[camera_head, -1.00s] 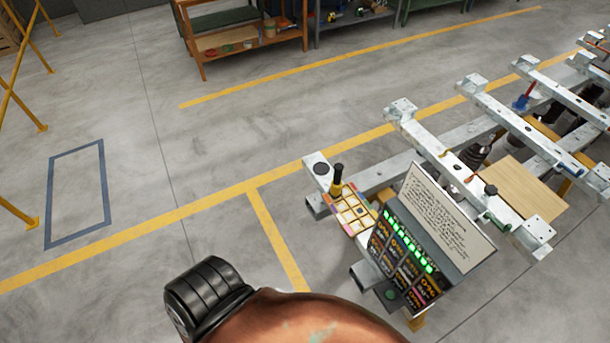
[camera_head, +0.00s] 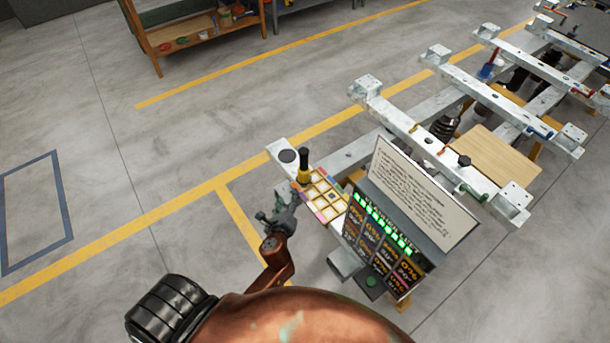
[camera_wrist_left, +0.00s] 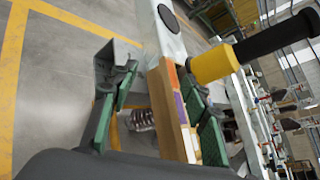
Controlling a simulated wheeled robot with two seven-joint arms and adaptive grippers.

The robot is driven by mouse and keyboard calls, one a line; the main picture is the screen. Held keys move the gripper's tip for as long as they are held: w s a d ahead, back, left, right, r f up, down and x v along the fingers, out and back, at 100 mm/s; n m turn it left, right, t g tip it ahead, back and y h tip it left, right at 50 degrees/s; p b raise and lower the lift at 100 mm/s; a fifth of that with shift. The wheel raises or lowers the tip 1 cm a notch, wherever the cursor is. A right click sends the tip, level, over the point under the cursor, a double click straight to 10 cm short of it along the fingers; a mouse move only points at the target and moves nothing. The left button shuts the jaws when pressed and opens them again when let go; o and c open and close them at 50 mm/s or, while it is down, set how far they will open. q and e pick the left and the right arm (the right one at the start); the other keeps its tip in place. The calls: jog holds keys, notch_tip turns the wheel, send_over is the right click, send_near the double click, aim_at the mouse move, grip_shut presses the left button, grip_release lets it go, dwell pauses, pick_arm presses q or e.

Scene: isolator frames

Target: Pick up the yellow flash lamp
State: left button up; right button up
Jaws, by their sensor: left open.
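The yellow flash lamp (camera_head: 304,168) has a yellow head and a black handle. In the head view it stands upright beside a compartmented wooden tray (camera_head: 322,204) at the left end of the metal frame. My left gripper (camera_head: 270,222) is left of the tray and a little nearer than the lamp, apart from it. In the left wrist view the lamp (camera_wrist_left: 215,64) is beyond and to the right of my open gripper (camera_wrist_left: 160,90), and nothing is held. The tray's edge (camera_wrist_left: 172,120) shows between the fingers. My right gripper is not in view.
A display box with green lights (camera_head: 385,225) and a text panel (camera_head: 420,195) stand right of the tray. Metal cross beams (camera_head: 430,140) run to the back right. A wooden board (camera_head: 490,155) lies among them. The floor on the left is clear.

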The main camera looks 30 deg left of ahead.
aim_at(303, 159)
pick_arm(q)
jog(key=w+d+r+m+t, duration=0.1)
jog(key=r+m, duration=0.1)
jog(key=r, duration=0.2)
jog(key=w+d+r+m+t, duration=0.1)
jog(key=r+m, duration=0.2)
jog(key=r, duration=0.2)
jog(key=w+d+r+m+t+b, duration=0.1)
jog(key=w+r+m+t, duration=0.1)
jog(key=r, duration=0.3)
jog(key=shift+d+r+m+y, duration=0.2)
jog(key=shift+m+y, duration=0.1)
jog(key=shift+m, duration=0.3)
jog(key=x, duration=0.7)
jog(key=shift+w+r, duration=0.1)
jog(key=shift+a, duration=0.1)
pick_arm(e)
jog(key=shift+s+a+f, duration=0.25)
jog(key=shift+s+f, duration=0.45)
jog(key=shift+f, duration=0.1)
pick_arm(q)
jog(key=shift+c, duration=0.4)
jog(key=c, duration=0.5)
grip_shut()
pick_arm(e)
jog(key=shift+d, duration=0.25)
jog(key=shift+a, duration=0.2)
